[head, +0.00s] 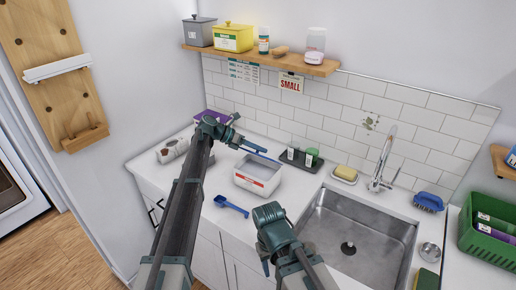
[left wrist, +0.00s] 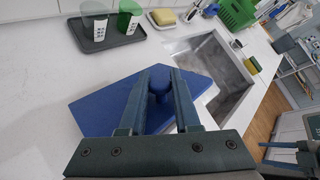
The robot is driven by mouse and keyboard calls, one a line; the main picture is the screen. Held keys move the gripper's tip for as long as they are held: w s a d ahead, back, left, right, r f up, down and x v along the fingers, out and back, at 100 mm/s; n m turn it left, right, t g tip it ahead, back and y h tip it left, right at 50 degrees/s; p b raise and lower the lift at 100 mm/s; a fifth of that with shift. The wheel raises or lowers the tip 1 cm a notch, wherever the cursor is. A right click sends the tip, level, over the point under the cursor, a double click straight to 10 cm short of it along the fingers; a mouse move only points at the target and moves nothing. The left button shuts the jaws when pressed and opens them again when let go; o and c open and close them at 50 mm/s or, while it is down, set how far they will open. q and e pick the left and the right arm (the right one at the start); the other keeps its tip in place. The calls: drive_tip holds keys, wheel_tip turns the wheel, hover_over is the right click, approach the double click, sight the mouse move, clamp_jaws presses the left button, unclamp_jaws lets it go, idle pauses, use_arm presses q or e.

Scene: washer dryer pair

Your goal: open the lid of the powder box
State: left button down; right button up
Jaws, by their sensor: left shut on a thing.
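The powder box (head: 257,182) is a white box with a red mark, standing open-topped on the counter. Its blue lid (head: 262,156) is off it, tilted above the box's back edge. In the left wrist view the lid (left wrist: 105,103) is a flat blue plate with a round knob (left wrist: 160,82). My left gripper (head: 238,142) is shut on that knob and holds the lid; its fingers also show in the left wrist view (left wrist: 160,95). My right gripper (head: 266,268) is low, near the sink's left front corner. Its fingers look apart and empty in the left wrist view (left wrist: 280,155).
A blue scoop (head: 231,206) lies in front of the box. A dark tray (head: 283,160) with cups stands behind right. The sink (head: 345,247) is to the right. A patterned bag (head: 172,151) lies to the left. A shelf (head: 325,69) hangs above.

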idle(0.3)
use_arm(q)
drive_tip(key=c, duration=0.6)
unclamp_jaws()
drive_tip(key=shift+c, duration=0.2)
drive_tip(key=p+v, duration=0.6)
drive_tip(key=v, duration=0.7)
drive_tip(key=shift+a+r+p, duration=0.25)
drive_tip(key=shift+a+p, duration=0.05)
drive_tip(key=shift+p, duration=0.05)
